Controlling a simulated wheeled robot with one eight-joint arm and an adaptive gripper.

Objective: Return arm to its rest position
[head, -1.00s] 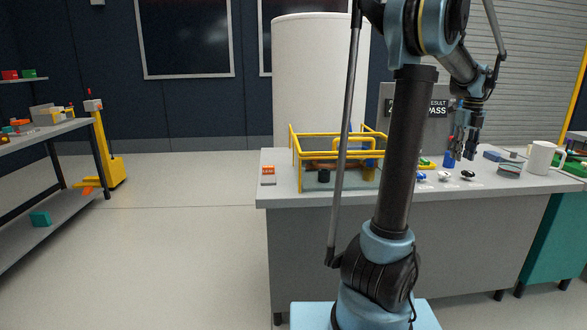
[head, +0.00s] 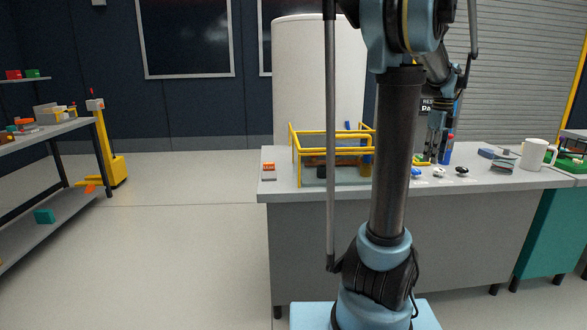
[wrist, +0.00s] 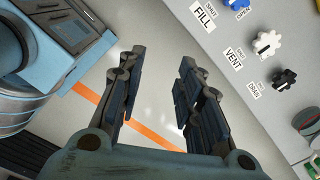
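My gripper (wrist: 158,85) is open in the wrist view. Its two dark fingers stand apart with nothing between them, above the pale floor with its orange line (wrist: 120,120). The bench (head: 495,180) is grey. Several valve knobs sit on it: a blue one (head: 416,172), a white one (head: 438,172) and a black one (head: 462,171). The wrist view shows labels FILL, VENT and DRAIN beside them.
A yellow-framed tank (head: 292,160) stands at the bench's left, partly hidden by my arm. A white mug (head: 534,155) is at its right. A shelf (head: 50,130) and a yellow lift (head: 105,145) stand at the left. The floor between is clear.

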